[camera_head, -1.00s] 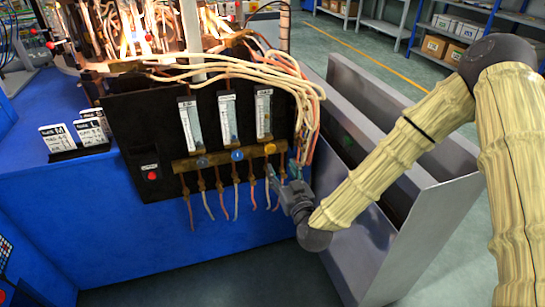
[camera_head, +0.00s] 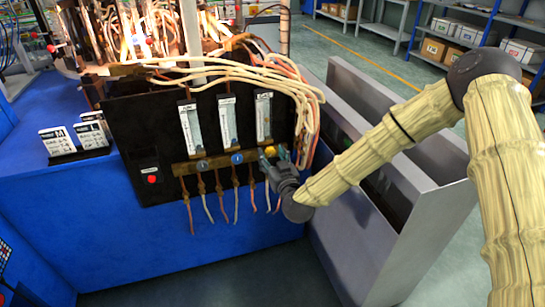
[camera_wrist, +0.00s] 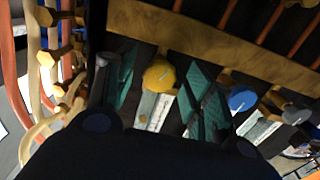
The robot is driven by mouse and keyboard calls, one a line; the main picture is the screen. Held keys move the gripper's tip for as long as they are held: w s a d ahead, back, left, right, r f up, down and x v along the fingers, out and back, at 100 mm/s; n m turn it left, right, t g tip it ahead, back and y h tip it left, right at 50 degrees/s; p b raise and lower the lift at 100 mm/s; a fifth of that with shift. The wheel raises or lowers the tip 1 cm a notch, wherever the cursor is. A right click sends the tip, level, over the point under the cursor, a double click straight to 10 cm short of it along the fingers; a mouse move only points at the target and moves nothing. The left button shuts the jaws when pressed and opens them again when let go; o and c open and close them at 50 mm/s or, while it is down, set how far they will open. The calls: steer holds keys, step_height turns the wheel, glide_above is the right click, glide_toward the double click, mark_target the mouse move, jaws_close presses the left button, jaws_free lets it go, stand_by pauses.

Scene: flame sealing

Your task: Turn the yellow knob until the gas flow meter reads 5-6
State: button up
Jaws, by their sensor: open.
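The yellow knob (camera_head: 270,151) sits at the right end of the brass bar, below the rightmost flow meter (camera_head: 263,116). In the wrist view the yellow knob (camera_wrist: 159,76) lies between the two teal finger pads of my open gripper (camera_wrist: 163,85). I cannot tell whether either pad touches it. My gripper (camera_head: 275,163) is right at the knob in the head view and partly covers its surroundings. The meter's reading is too small to make out.
A blue knob (camera_head: 237,158) and a grey knob (camera_head: 202,165) sit to the left on the brass bar (camera_head: 220,162). Pale hoses (camera_head: 307,110) hang right of the panel. A grey metal bin (camera_head: 385,215) stands close under my arm.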

steer(key=c, duration=1)
steer(key=shift+n, duration=0.3)
